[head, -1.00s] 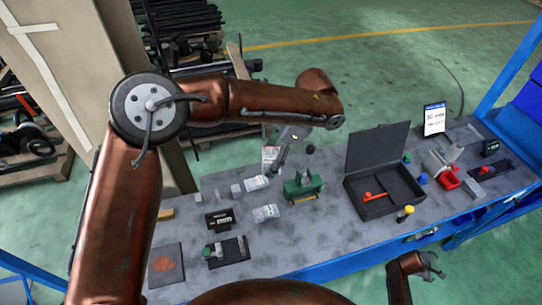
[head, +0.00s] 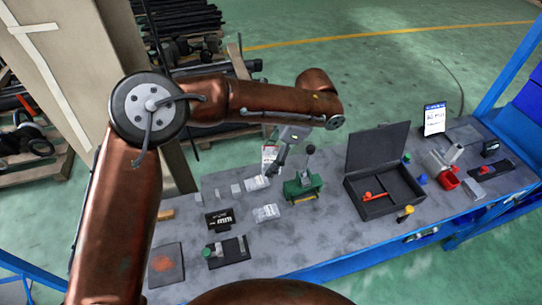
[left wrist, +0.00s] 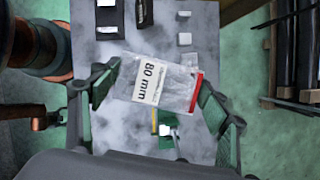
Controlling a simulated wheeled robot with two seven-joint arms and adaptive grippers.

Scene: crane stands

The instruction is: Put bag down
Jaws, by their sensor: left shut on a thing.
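A clear bag (left wrist: 160,82) with a white "80 mm" label and a red strip at one end is between the fingers of my left gripper (left wrist: 155,92) in the left wrist view. The gripper is shut on it. In the head view the bag (head: 269,157) shows small and upright at the table's back edge, beside my left gripper (head: 279,160). I cannot tell whether it touches the table. Two other clear bags lie flat on the grey table (head: 330,235): one behind (head: 257,183), one in front (head: 266,213). My right gripper is not in view.
A green hand press (head: 303,187) stands right of the bags. An open black case (head: 372,208) with a red tool is further right. Front centre is clear.

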